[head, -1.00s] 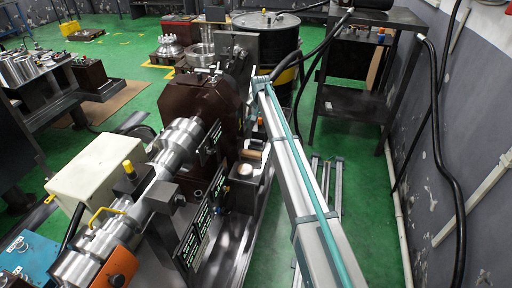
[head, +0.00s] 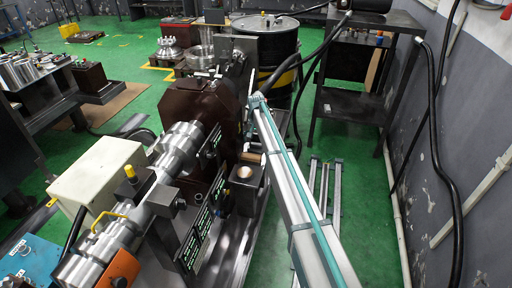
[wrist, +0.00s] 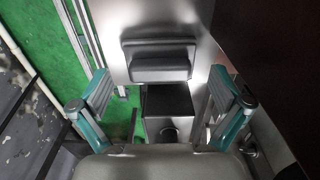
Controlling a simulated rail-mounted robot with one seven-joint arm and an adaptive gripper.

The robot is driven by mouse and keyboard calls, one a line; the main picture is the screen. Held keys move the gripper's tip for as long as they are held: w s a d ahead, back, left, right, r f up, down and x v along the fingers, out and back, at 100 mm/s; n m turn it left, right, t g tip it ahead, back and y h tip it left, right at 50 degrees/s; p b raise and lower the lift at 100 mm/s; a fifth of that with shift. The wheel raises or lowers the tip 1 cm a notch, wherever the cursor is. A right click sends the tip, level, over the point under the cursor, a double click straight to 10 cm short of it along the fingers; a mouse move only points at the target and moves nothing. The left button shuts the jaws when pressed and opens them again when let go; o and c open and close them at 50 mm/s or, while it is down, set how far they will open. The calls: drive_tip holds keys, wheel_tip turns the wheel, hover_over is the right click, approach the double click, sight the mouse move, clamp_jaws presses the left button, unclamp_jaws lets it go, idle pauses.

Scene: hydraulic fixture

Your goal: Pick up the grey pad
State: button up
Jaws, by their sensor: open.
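A grey block with a raised ledge (wrist: 160,62), which looks like the grey pad, sits on a pale metal plate in the upper middle of the wrist view. My gripper (wrist: 160,88) is open, with one teal-and-grey finger at each side of the picture. The block lies between and slightly beyond the fingertips, and nothing is held. I cannot tell how far apart in depth they are. In the head view my arm reaches to the fixture; the gripper and the pad cannot be made out there.
A darker block (wrist: 168,101) is just below the grey one. The brown fixture body (head: 204,108) and metal shaft (head: 140,200) are left of my arm. A black-and-yellow drum (head: 270,42) stands behind, a dark shelf (head: 350,106) at right. Green floor (head: 380,215) is clear at right.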

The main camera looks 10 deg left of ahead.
drive_tip(key=shift+f, duration=0.75)
drive_tip(key=shift+r, duration=0.1)
drive_tip(key=c, duration=1)
drive_tip(key=shift+s, duration=0.15)
drive_tip(key=c, duration=0.4)
drive_tip(key=shift+c, duration=0.2)
drive_tip(key=shift+r+b, duration=0.3)
drive_tip(key=shift+r, duration=0.15)
drive_tip(key=s+d+r+b, duration=0.2)
drive_tip(key=s+d+r, duration=0.1)
drive_tip(key=s+r, duration=0.9)
drive_tip(key=shift+s, duration=0.65)
drive_tip(key=shift+d, duration=0.1)
